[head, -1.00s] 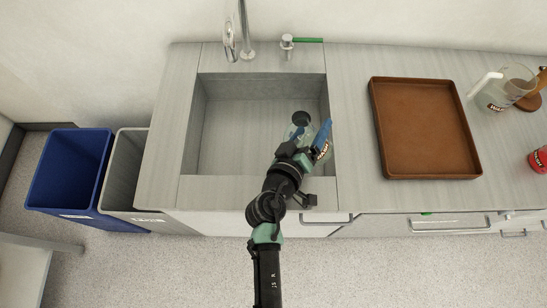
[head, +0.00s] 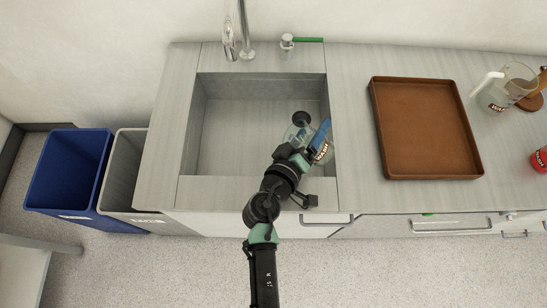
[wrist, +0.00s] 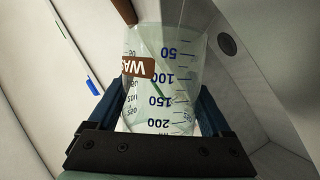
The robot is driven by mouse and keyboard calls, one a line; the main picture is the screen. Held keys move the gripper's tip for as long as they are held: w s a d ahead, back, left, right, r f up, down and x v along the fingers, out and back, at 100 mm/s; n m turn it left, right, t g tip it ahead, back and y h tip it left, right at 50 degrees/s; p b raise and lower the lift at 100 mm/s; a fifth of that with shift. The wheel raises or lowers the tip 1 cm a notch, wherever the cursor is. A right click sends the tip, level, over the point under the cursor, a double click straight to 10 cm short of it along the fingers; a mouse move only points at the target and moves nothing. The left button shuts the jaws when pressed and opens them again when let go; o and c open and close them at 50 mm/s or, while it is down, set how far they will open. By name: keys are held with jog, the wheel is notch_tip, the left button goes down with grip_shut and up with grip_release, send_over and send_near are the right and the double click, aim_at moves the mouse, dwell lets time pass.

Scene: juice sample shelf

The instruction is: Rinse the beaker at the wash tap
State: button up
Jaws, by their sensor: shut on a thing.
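The clear beaker (wrist: 160,80) has blue graduation marks and a brown label, which read upside down in the wrist view. My gripper (head: 308,146) is shut on the beaker, with one blue finger on each side of it. In the head view the beaker (head: 323,153) is over the right part of the sink (head: 225,130), below the level of the tap and partly hidden by my gripper. The chrome gooseneck tap (head: 246,35) stands behind the sink, left of the beaker. A fitting with a green lever (head: 308,40) is to its right; the lever points right. No water stream shows.
A brown tray (head: 425,130) lies empty right of the sink. A clear jug with a white handle (head: 508,90) and a red item (head: 540,159) stand farther right. A blue bin (head: 70,170) and a grey bin (head: 128,170) are left of the counter. The sink's left side is clear.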

dwell(0.3)
jog(key=shift+a+r+n+h+p, duration=0.1)
jog(key=shift+r+n+h+p, duration=0.3)
jog(key=shift+n, duration=0.35)
jog(key=shift+r+n+h+p, duration=0.4)
jog(key=shift+n, duration=0.35)
dwell(0.9)
jog(key=shift+w+a+f+n+t+b, duration=0.1)
jog(key=shift+a+f+n+t+b, duration=0.1)
jog(key=shift+a+n+b, duration=0.3)
jog(key=shift+w+a+f+n+t+b, duration=0.1)
jog(key=shift+a+f+n+b, duration=0.15)
jog(key=shift+b, duration=0.45)
dwell(0.4)
jog(key=shift+w+a+r+n+t+h+b, duration=0.15)
jog(key=shift+r+n+h+b, duration=0.15)
jog(key=shift+n, duration=0.3)
jog(key=shift+s+a+r+n+t+h+b, duration=0.15)
jog(key=shift+r+n+h+b, duration=0.15)
jog(key=shift+n, duration=0.25)
dwell(1.2)
